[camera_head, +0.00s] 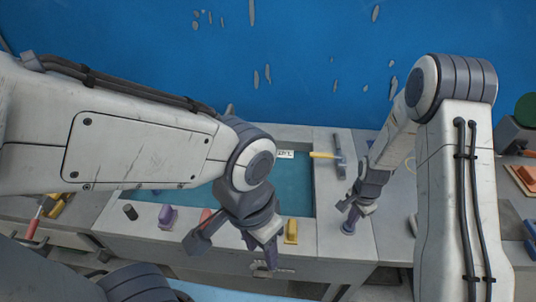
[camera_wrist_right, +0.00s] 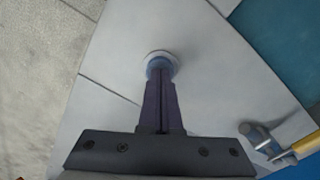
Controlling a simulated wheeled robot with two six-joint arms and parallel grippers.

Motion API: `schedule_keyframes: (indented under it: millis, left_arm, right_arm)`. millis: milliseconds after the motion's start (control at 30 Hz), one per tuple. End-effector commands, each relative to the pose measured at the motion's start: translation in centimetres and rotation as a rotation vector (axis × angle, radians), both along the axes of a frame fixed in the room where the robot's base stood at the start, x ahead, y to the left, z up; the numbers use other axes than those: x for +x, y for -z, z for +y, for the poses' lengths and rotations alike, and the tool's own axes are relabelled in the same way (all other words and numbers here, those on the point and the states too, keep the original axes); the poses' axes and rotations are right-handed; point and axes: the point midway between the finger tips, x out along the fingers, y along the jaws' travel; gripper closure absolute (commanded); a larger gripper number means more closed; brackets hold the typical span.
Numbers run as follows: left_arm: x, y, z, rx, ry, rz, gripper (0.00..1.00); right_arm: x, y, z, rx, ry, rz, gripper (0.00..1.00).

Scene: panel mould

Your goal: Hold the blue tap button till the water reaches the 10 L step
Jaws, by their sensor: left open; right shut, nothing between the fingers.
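The blue tap button (camera_wrist_right: 160,60), on a pale round base, sits on the grey worktop in the right wrist view. My right gripper (camera_head: 348,226) is shut and empty, its purple fingers pointing down at the button. In the right wrist view the fingertips (camera_wrist_right: 161,74) overlap the button; I cannot tell whether it is pressed in. My left gripper (camera_head: 234,250) is open and empty over the front edge of the worktop. A teal-filled basin (camera_head: 297,192) lies behind it, partly hidden by my left arm. A small white label (camera_head: 285,154) at its back edge is too small to read.
A hammer (camera_head: 337,155) with a yellow handle lies right of the basin. A yellow block (camera_head: 291,232), a purple piece (camera_head: 167,216) and a black cylinder (camera_head: 130,212) stand along the front edge. A blue wall (camera_head: 310,60) closes off the back.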

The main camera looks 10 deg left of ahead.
Motion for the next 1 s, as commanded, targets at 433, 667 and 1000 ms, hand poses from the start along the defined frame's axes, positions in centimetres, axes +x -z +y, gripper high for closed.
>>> schedule_keyframes:
  millis: [433, 667, 1000]
  left_arm:
    - [0.0, -4.0, 0.0, 0.000, 0.000, 0.000, 0.51]
    - [0.0, -5.3, 0.0, 0.000, 0.000, 0.000, 0.51]
    - [0.0, -5.1, 0.0, 0.000, 0.000, 0.000, 0.51]
  right_arm:
    - [0.0, -4.9, 0.0, 0.001, 0.000, -0.001, 1.00]
    - [0.0, -6.6, 0.0, 0.001, 0.000, -0.001, 1.00]
    - [0.0, -6.5, 0.0, 0.000, 0.000, 0.000, 1.00]
